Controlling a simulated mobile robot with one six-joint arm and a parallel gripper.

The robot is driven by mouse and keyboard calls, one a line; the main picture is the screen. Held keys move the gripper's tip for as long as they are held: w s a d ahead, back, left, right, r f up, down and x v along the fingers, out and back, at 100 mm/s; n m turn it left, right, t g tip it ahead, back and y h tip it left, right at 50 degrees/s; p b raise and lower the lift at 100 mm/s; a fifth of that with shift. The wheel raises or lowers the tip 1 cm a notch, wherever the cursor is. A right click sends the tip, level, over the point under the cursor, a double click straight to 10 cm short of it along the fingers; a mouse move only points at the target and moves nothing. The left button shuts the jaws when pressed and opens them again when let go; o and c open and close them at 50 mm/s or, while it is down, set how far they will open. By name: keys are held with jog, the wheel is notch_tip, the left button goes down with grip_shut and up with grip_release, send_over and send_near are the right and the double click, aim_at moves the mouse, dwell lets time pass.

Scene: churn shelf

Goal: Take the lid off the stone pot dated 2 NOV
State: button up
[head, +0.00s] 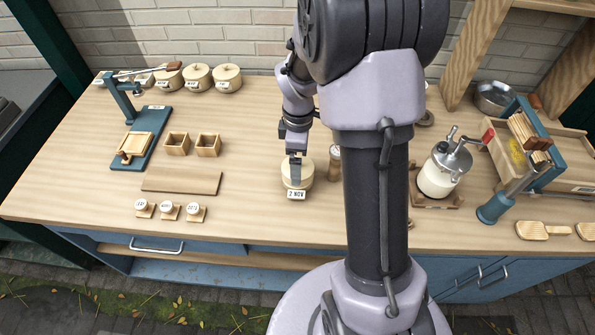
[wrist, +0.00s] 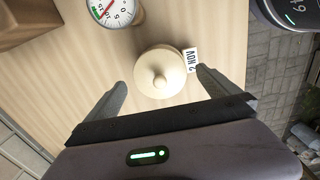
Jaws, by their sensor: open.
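The stone pot dated 2 NOV (head: 297,184) stands upright on the bench, cream-coloured, with a date label on its front. In the wrist view its round lid (wrist: 157,72) with a central knob sits on the pot, and the label (wrist: 190,60) shows beside it. My gripper (head: 295,162) is above the pot, pointing down. In the wrist view my gripper's two fingers (wrist: 160,86) are open, one on each side of the lid, with gaps between them and it. Whether the fingertips are level with the lid cannot be told.
A dial thermometer (wrist: 112,10) is close to the pot. Three lidded pots (head: 197,77) stand at the back left. A wooden board (head: 181,181) lies left of the pot, with small boxes (head: 208,145) behind it.

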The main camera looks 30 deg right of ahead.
notch_tip(320, 180, down, 3)
jog(key=shift+f+b, duration=0.15)
jog(key=shift+b, duration=0.3)
jog(key=shift+r, duration=0.2)
jog(key=shift+c, duration=0.2)
jog(key=c, duration=1.3)
jog(key=shift+r, duration=0.1)
